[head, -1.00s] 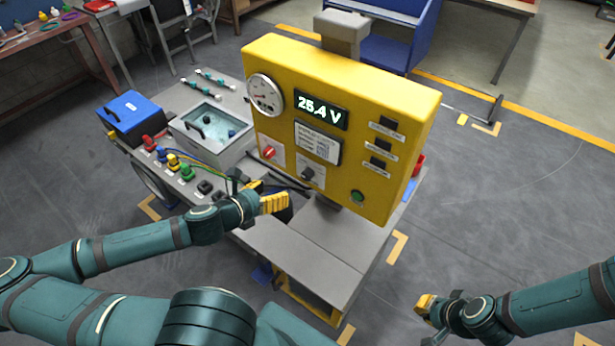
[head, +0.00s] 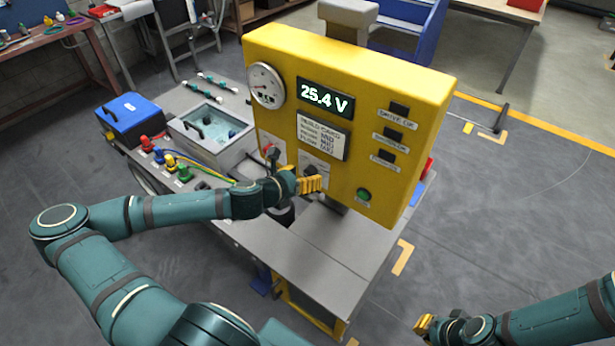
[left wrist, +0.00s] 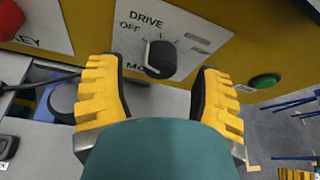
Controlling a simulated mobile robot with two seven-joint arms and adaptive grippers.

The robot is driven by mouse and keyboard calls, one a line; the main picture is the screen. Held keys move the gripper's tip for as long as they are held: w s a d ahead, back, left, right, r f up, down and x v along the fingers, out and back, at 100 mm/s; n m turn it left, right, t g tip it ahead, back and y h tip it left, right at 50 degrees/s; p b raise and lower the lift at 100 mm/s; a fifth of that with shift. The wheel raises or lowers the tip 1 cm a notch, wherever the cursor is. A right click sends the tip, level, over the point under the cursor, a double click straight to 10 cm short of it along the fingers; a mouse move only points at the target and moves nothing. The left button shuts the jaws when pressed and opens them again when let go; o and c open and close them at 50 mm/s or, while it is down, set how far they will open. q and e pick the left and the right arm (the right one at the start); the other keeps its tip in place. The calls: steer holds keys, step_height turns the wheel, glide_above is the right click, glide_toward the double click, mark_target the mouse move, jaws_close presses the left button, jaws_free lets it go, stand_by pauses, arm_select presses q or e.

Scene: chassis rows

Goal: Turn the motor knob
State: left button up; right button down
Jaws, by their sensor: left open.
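The motor knob (left wrist: 160,58) is a black dial with a white mark on a white plate that reads DRIVE and OFF; its lower text is partly covered. The plate is on the front of the yellow panel (head: 400,95). My left gripper (head: 308,184) is at the panel's lower front, by the knob. In the left wrist view its two yellow fingers stand open, one on each side of the knob, with gaps between them and it. I cannot tell how far the fingertips are from the panel. My right gripper (head: 425,325) is far from the panel, low at the right; its jaws are unclear.
A red knob (left wrist: 12,20) on a KEY plate is left of the motor knob, and a green button (head: 363,194) is right of it. The panel shows a gauge (head: 264,86) and a 25.4 V display (head: 325,97). A blue box (head: 128,113) stands left on the bench.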

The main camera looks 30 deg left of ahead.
arm_select(q)
steer(key=shift+x, duration=0.85)
jaws_close()
